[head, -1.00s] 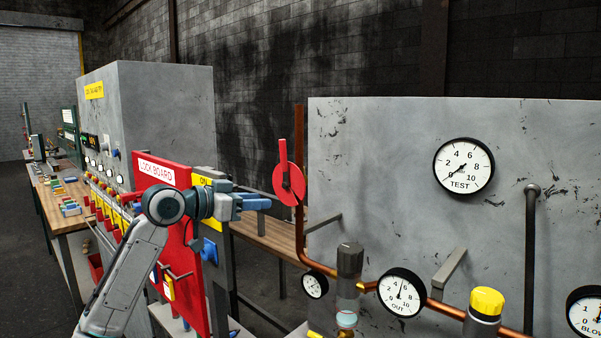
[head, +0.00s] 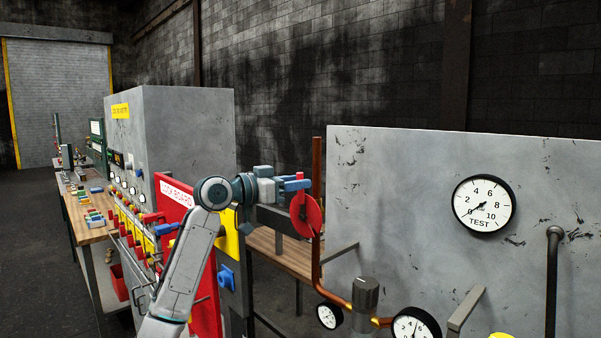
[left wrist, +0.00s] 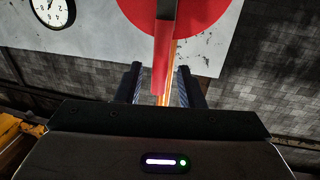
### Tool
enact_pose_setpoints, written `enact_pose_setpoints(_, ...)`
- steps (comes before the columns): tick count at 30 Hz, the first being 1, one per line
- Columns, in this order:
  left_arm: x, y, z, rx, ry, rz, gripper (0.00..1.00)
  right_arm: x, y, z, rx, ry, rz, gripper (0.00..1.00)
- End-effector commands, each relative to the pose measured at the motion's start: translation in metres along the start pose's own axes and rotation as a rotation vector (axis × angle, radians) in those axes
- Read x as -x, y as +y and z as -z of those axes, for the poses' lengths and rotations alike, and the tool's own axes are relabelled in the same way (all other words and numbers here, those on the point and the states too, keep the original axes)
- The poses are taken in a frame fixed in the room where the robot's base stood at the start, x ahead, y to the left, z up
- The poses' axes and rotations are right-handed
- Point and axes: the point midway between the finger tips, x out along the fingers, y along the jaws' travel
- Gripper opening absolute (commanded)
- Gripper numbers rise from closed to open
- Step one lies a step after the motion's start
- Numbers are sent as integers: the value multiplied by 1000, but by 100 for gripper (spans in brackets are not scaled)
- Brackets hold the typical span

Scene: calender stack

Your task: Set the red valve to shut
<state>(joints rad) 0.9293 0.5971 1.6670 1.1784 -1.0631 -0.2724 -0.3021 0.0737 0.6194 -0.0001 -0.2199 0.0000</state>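The red valve (head: 306,217) is a red disc with a red lever on the copper pipe at the left edge of the grey panel. In the head view its lever points up, partly hidden by my left gripper (head: 298,181), whose blue fingertips are at the lever. In the left wrist view the red disc (left wrist: 203,14) is at the top and the red lever (left wrist: 162,50) reaches down between the two dark fingers of my left gripper (left wrist: 160,88). Gaps show on both sides of the lever, so the fingers look open around it. My right gripper is not in view.
The grey panel (head: 400,220) with the TEST gauge (head: 483,204) stands to the right. Below the valve are the copper pipe (head: 335,288) and small gauges. The red lock board (head: 205,300) and a grey cabinet (head: 190,130) stand left of the valve.

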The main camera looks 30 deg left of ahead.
Motion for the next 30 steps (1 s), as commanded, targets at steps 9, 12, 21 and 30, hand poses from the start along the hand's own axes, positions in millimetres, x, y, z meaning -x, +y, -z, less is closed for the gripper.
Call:
enact_pose_setpoints(9, -18, 0, 0, -1, 0, 0, 35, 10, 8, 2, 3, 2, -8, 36)
enact_pose_setpoints(12, -18, 0, 0, -1, 0, 1, 35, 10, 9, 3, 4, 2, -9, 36)
enact_pose_setpoints(21, -18, 0, 0, -1, 0, 1, 0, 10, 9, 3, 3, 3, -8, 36)
enact_pose_setpoints(30, -18, 1, 0, -15, -3, 1, 0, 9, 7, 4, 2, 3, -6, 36)
